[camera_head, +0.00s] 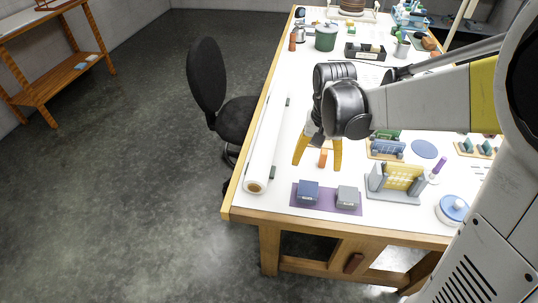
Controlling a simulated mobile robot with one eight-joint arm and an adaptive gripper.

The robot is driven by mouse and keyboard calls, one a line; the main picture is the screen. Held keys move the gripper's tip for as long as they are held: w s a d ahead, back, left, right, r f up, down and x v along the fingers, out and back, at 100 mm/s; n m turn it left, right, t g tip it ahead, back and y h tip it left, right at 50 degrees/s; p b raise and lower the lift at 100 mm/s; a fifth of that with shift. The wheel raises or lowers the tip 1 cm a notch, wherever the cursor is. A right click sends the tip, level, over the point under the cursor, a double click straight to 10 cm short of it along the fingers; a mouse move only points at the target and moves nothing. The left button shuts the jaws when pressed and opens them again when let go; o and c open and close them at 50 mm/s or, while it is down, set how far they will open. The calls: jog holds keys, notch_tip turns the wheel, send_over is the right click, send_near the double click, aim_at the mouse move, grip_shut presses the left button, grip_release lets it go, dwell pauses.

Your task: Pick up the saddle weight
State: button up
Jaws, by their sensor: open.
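My gripper (317,164) points down over the near left part of the table, its two yellow fingers spread and empty. A small orange object (323,158) shows between the fingers; I cannot tell its depth relative to them. Two small block-like weights sit on a purple mat (328,204) just nearer than the gripper: a dark blue one (308,192) on the left and a grey one (347,196) on the right. I cannot tell for certain which is the saddle weight. The fingers appear apart from both blocks.
A long white roll (265,150) lies along the table's left edge. A grey stand with a yellow panel (396,181) is right of the mat. A white round container with a blue lid (453,208) stands at the near right. A black chair (212,95) is left of the table.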

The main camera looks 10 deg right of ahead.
aim_at(308, 188)
jog(key=f, duration=0.2)
jog(key=f+b, duration=0.1)
jog(key=f, duration=0.3)
jog(key=shift+w+a+f+b, duration=0.15)
jog(key=shift+a+f+b, duration=0.15)
jog(key=shift+a+f, duration=0.1)
jog(key=f+b, duration=0.1)
jog(key=f, duration=0.1)
jog(key=s+f, duration=0.1)
jog(key=f, duration=0.1)
jog(key=shift+a+f+b, duration=0.15)
jog(key=shift+b, duration=0.2)
jog(key=shift+w+f, duration=0.1)
jog(key=shift+f, duration=0.4)
jog(key=c, duration=1.5)
